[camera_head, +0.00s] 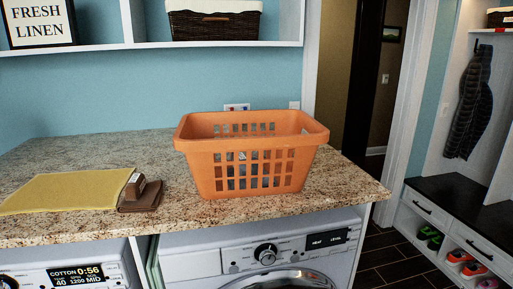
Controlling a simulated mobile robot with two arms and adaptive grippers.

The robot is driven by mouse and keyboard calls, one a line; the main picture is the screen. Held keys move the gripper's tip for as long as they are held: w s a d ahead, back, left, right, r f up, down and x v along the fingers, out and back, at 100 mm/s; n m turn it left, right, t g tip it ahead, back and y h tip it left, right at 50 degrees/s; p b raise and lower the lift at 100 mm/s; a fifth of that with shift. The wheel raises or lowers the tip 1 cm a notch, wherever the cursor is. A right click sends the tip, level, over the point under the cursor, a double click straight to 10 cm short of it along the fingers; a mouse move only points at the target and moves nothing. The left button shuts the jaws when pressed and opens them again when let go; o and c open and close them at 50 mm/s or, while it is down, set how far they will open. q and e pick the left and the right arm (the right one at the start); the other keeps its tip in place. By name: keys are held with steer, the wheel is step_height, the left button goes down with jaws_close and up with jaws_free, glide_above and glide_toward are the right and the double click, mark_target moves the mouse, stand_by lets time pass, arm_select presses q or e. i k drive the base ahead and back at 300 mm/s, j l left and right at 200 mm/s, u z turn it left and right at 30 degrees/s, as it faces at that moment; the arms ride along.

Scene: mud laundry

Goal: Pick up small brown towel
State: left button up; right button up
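A small brown folded item (143,198), which looks like the small brown towel, lies near the front edge of the granite counter (230,218). A smaller brown piece stands up on its left part; I cannot tell if it is a fold or a separate thing. A yellow cloth (65,192) lies flat just left of it, its right edge next to or touching the brown item. Neither of my grippers is in view.
An orange laundry basket (250,157) stands right of the brown item, with a gap of bare counter between. Washing machines (265,255) stand under the counter. A white shelf (160,44) hangs above. A bench with shoes (455,235) is at right.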

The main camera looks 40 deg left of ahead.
mark_target(140, 197)
steer(key=u, duration=1.95)
